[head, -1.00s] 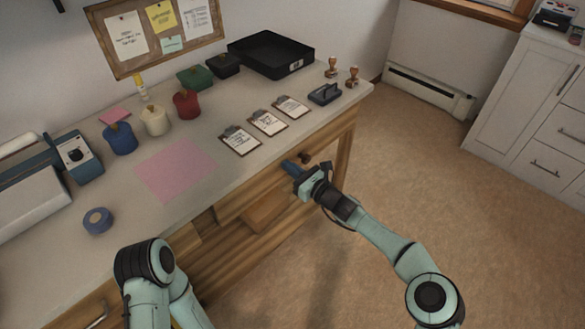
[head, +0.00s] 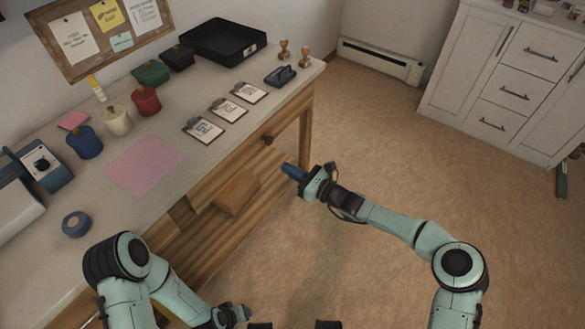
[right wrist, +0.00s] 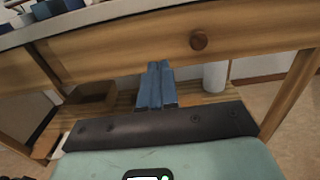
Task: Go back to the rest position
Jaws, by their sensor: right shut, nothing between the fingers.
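My right gripper (head: 292,171) is shut and empty, its blue fingers pointing at the front of the desk. It hangs in the air off the desk's front edge, apart from the wooden drawer knob (head: 268,140). In the right wrist view its fingers (right wrist: 157,70) lie together, with the knob (right wrist: 198,40) beyond them to the upper right. My left arm is folded at the bottom left. My left gripper (head: 240,313) shows small at the bottom edge, and its jaws are not clear.
The desk (head: 60,180) holds clipboards, colored pots, a black tray (head: 222,42), a pink sheet and a tape roll (head: 76,224). A wooden box (head: 238,192) sits below the desktop. White cabinets (head: 490,80) stand at the back right. The floor (head: 375,145) between is clear.

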